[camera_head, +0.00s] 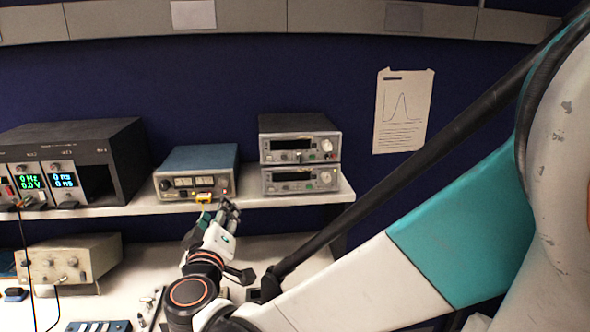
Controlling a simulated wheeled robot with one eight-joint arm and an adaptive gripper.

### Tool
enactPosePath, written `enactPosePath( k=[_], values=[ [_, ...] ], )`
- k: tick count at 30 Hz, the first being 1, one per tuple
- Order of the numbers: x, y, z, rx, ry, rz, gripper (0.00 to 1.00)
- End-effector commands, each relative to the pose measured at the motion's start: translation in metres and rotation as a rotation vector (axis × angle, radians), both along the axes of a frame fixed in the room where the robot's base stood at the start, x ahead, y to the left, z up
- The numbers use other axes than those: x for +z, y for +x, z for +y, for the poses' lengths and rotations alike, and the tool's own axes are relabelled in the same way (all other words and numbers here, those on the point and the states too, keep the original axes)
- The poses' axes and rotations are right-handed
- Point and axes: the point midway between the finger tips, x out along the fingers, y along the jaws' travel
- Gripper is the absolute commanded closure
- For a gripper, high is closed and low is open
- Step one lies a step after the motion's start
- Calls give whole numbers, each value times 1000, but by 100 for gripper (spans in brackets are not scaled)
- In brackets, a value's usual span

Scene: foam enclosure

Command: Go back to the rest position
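My gripper (215,212) is at the front edge of the shelf, just below and in front of a blue-topped instrument (197,173). Its dark fingers look spread apart, with nothing visible held between them. A small yellow item (204,198) is at the instrument's lower front, close to the fingertips. I cannot tell whether the gripper touches it. My arm reaches in from the right, across the lower right of the view.
The shelf (290,199) also carries two stacked grey instruments (300,150) and a large black rack (75,150) with lit displays. Below, a beige instrument (70,262) and small tools stand on the bench (115,300). A paper sheet (402,110) hangs on the dark wall.

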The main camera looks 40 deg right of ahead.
Motion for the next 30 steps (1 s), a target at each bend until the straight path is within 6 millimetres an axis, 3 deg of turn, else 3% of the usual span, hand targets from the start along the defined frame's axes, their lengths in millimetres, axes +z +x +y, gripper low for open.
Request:
enactPosePath(
  k=[6,11,17,21,30],
  values=[
    [-37,-32,-22,-44,175,176,59],
    [-66,-60,-24,-41,327,316,59],
    [-94,-99,-5,8,523,466,59],
    [-107,-126,17,70,662,548,59],
    [-112,-161,61,198,853,625,59]
  ],
)
